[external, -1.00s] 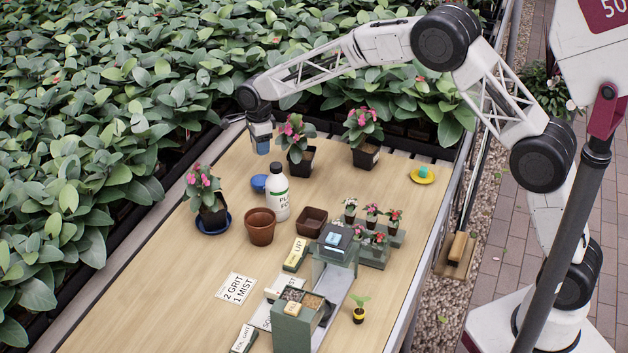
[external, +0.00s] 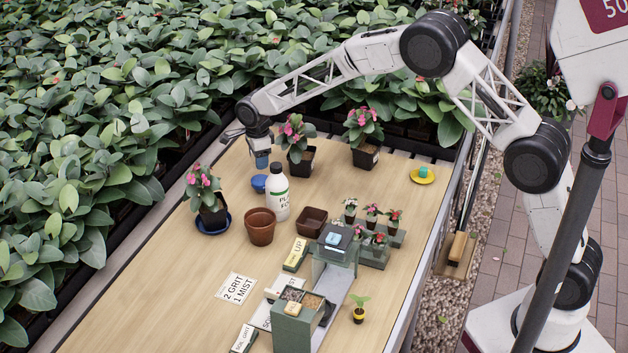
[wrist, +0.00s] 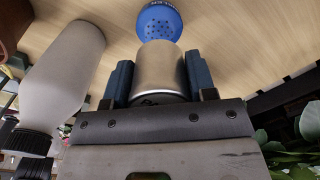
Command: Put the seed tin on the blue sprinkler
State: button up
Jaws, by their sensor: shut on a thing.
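The seed tin (wrist: 159,75), a metallic cylinder, is held between the two blue fingers of my gripper (wrist: 159,80) in the wrist view. The blue sprinkler (wrist: 158,22), with a round face full of small holes, lies on the table just beyond the tin. In the external view the blue sprinkler (external: 259,183) is beside the white bottle, and my gripper (external: 262,161) is above and close behind it. The tin is largely hidden by the fingers there. I cannot tell whether the tin touches the sprinkler.
The white bottle (external: 278,192) stands close to the sprinkler's right and also looms at the left of the wrist view (wrist: 62,75). A brown pot (external: 261,227) and a potted flower on a blue saucer (external: 213,224) stand nearer. Another potted flower (external: 299,162) is right of my gripper.

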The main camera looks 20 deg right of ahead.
aim_at(260, 177)
jog(key=shift+f, duration=0.45)
jog(key=shift+f, duration=1.85)
jog(key=shift+f, duration=0.1)
jog(key=o, duration=1)
notch_tip(260, 177, up, 12)
jog(key=shift+r, duration=0.1)
